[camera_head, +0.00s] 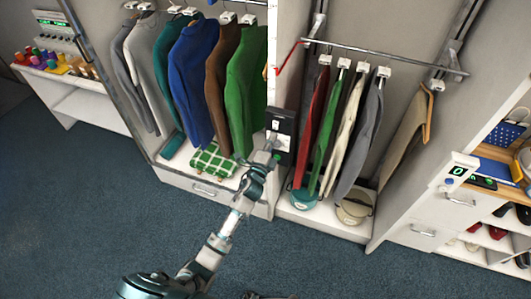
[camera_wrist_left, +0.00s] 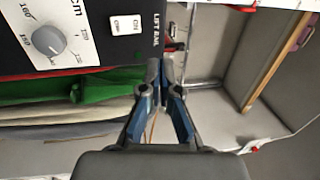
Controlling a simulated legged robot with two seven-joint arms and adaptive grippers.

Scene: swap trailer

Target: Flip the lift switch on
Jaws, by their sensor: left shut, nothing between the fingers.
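The dark control panel (camera_head: 284,122) is on the divider between the two wardrobe bays. In the left wrist view the panel (camera_wrist_left: 95,57) fills the upper left, with a small white switch (camera_wrist_left: 127,25) marked "ON" and the label "LIFT BAR" beside it. A small green light (camera_wrist_left: 138,52) shows below the switch. My left gripper (camera_head: 272,141) is at the panel's lower part in the head view. In the left wrist view its fingers (camera_wrist_left: 160,70) are shut and empty, just below and right of the switch; contact cannot be told. My right gripper is not in view.
A grey dial (camera_wrist_left: 50,39) with a centimetre scale sits left of the switch. A hanging rail (camera_head: 385,57) with clothes crosses the right bay. Coloured shirts (camera_head: 192,82) hang in the left bay. Open blue floor (camera_head: 90,205) lies in front.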

